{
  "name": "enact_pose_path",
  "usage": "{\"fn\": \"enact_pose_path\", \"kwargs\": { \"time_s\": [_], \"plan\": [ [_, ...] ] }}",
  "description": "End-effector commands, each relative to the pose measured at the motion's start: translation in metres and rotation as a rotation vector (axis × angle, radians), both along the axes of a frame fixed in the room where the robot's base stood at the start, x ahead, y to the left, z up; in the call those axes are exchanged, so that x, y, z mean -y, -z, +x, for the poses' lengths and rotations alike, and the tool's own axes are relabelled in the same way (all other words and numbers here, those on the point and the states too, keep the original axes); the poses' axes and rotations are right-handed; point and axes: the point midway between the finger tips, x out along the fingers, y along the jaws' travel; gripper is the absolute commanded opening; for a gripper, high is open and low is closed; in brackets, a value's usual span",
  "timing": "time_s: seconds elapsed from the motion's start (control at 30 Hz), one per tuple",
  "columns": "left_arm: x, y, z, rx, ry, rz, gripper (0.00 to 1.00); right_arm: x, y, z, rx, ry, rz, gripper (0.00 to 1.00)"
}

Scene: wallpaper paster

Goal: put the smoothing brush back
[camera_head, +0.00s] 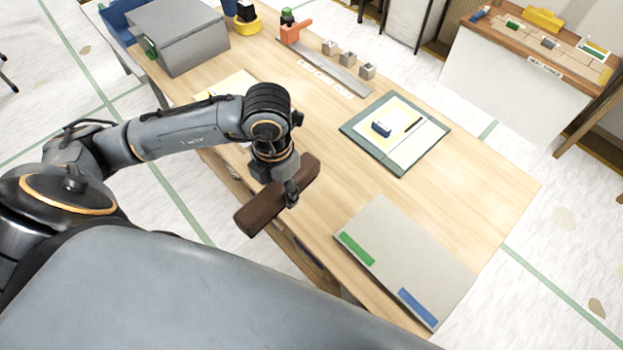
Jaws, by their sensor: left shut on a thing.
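My left gripper (290,195) is shut on a long dark brown block (262,211), which looks like the smoothing brush. My right gripper is not in view.
A grey board (415,255) with green and blue strips lies at the table's near right. A dark green mat (434,147) with papers and a blue block (381,129) lies behind it. A grey box (180,40) stands far left. Bare tabletop lies between the brush and mat.

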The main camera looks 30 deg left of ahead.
Motion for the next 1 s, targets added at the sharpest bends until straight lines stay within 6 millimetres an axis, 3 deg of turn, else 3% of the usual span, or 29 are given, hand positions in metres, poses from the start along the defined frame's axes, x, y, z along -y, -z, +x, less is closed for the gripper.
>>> {"fn": "enact_pose_path", "kwargs": {
  "time_s": [0.6, 0.8, 1.0],
  "plan": [
    [-0.018, -0.017, -0.001, 0.001, -1.279, 0.007, 0.1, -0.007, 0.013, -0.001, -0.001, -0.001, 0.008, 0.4],
    [-0.021, -0.021, -0.001, 0.002, -1.514, 0.007, 0.1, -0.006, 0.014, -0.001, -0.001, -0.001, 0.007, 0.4],
    [-0.021, -0.022, -0.001, 0.001, -1.583, 0.008, 0.1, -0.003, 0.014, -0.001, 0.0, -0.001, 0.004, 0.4]
  ]
}}
